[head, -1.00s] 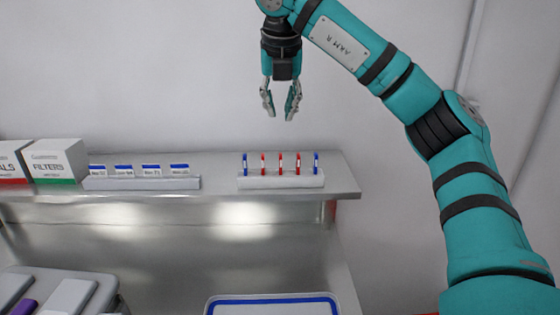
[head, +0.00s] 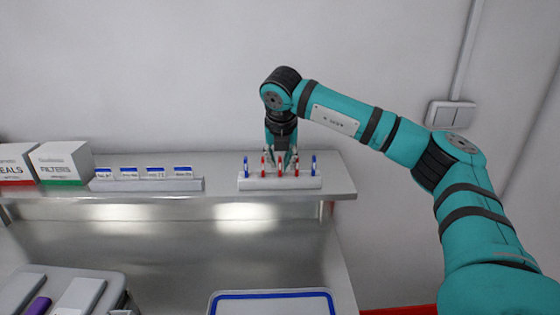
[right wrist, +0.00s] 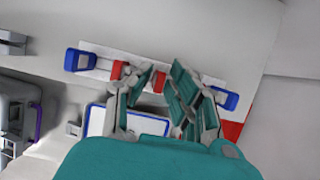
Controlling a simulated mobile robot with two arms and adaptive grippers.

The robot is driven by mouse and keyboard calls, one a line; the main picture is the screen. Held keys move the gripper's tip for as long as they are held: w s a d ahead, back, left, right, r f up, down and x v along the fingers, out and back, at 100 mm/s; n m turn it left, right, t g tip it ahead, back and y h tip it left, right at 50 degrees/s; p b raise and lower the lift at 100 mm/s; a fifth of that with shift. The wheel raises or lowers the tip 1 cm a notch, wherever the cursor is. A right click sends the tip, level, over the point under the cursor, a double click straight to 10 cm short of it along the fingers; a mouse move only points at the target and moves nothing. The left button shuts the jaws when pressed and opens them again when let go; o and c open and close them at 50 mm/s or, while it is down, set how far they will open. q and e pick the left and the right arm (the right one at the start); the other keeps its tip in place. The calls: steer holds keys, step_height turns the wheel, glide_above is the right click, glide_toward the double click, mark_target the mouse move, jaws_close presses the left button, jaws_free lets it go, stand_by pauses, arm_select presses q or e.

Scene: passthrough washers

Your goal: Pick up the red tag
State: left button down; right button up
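A white rack (head: 280,183) on the steel shelf holds a row of upright tags: a blue tag (head: 246,166) at the left end, red tags in the middle, and a blue tag (head: 314,165) at the right end. My right gripper (head: 281,162) is open and points down over the middle of the row. In the right wrist view, the middle red tag (right wrist: 158,83) shows between its fingers, with a gap visible. The left red tag (right wrist: 118,69) is just outside one finger; the right red tag is mostly hidden by the other. My left gripper is not in view.
A strip of blue-topped label cards (head: 145,185) and white boxes (head: 65,163) stand left along the shelf (head: 340,175). The wall is close behind. A blue-rimmed tray (head: 275,295) lies below, and a grey case (head: 60,290) is at lower left.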

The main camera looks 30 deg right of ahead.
steer(key=shift+w+d+f, duration=0.1)
steer(key=shift+f, duration=0.2)
steer(key=shift+c, duration=0.5)
jaws_close()
steer(key=shift+r, duration=0.1)
